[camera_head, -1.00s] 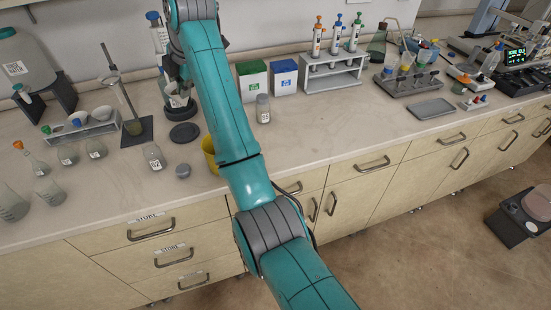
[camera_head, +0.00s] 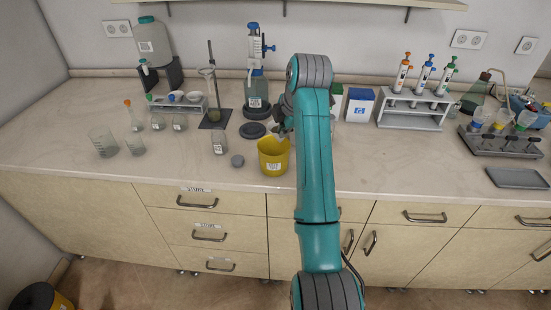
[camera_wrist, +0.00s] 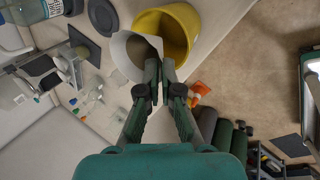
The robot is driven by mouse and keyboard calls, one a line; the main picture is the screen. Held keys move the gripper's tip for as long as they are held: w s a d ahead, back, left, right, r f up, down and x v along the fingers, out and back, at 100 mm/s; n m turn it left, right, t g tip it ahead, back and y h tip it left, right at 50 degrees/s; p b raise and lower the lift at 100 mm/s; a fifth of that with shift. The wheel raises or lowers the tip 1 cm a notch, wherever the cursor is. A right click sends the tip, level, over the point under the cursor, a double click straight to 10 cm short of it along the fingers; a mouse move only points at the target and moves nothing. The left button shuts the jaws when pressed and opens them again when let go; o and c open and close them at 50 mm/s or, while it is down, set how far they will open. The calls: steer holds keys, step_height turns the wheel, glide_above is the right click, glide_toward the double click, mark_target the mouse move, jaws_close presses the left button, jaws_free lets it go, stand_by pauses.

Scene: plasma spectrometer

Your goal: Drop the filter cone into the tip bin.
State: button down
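The filter cone (camera_wrist: 122,52) is a white paper cone with an open mouth in the wrist view. My gripper (camera_wrist: 160,68) has its fingertips close together at the cone's edge and appears shut on it. The tip bin is a yellow tub (camera_head: 273,160) with a white label near the counter's front; it also shows in the wrist view (camera_wrist: 185,17), where the cone overlaps its rim. In the head view my gripper (camera_head: 284,131) is just above the bin's back right rim, mostly hidden by my arm. I cannot tell the cone's exact height above the bin.
A dispenser bottle (camera_head: 257,85) stands behind the bin, with a dark round disc (camera_head: 252,130) in front of it. A small jar (camera_head: 219,142) and a grey lid (camera_head: 237,160) lie left of the bin. A pipette rack (camera_head: 412,112) stands to the right.

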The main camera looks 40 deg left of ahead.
steer(key=shift+f, duration=1.4)
steer(key=c, duration=1.2)
jaws_free()
steer(key=shift+c, duration=0.2)
steer(key=shift+a, duration=0.1)
steer(key=shift+r, duration=0.1)
steer(key=v, duration=0.7)
steer(key=shift+s+r, duration=0.1)
